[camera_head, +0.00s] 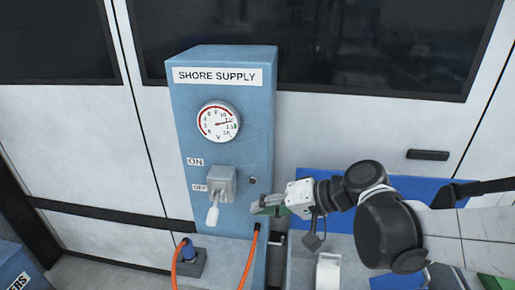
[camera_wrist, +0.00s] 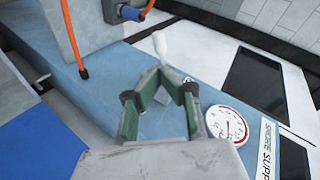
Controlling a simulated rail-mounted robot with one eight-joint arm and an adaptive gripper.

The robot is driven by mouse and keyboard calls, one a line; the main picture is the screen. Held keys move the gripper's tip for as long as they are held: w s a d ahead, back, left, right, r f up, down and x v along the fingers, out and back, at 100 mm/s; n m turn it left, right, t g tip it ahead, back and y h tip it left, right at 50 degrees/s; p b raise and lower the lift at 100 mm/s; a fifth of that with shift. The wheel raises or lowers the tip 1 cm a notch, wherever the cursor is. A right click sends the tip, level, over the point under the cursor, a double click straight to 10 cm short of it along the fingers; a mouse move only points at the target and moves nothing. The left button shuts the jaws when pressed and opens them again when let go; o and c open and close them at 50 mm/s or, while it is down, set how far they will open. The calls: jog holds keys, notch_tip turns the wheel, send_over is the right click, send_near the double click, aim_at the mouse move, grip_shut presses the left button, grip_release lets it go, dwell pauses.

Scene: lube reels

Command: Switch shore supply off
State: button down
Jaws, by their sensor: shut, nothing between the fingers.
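The blue shore supply box (camera_head: 222,140) stands upright with a "SHORE SUPPLY" label at its top. Its grey switch housing (camera_head: 222,184) sits beside the "ON" label (camera_head: 195,161) and the "OFF" label (camera_head: 199,188). The white switch handle (camera_head: 212,215) hangs down from the housing, its end below the "OFF" label. It also shows in the wrist view (camera_wrist: 160,43), just beyond the fingertips. My gripper (camera_head: 258,206) is at the box's lower right, right of the handle and apart from it. In the wrist view, its green fingers (camera_wrist: 166,70) are shut and empty.
A round gauge (camera_head: 219,121) is on the box above the switch. An orange hose (camera_head: 248,260) runs down below the switch, and another goes to a blue connector (camera_head: 188,250) at lower left. Blue panels lie to the right behind my arm.

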aim_at(217, 216)
jog(key=x, duration=1.2)
jog(key=shift+s+p, duration=0.1)
jog(key=shift+p, duration=0.25)
jog(key=shift+d, duration=0.1)
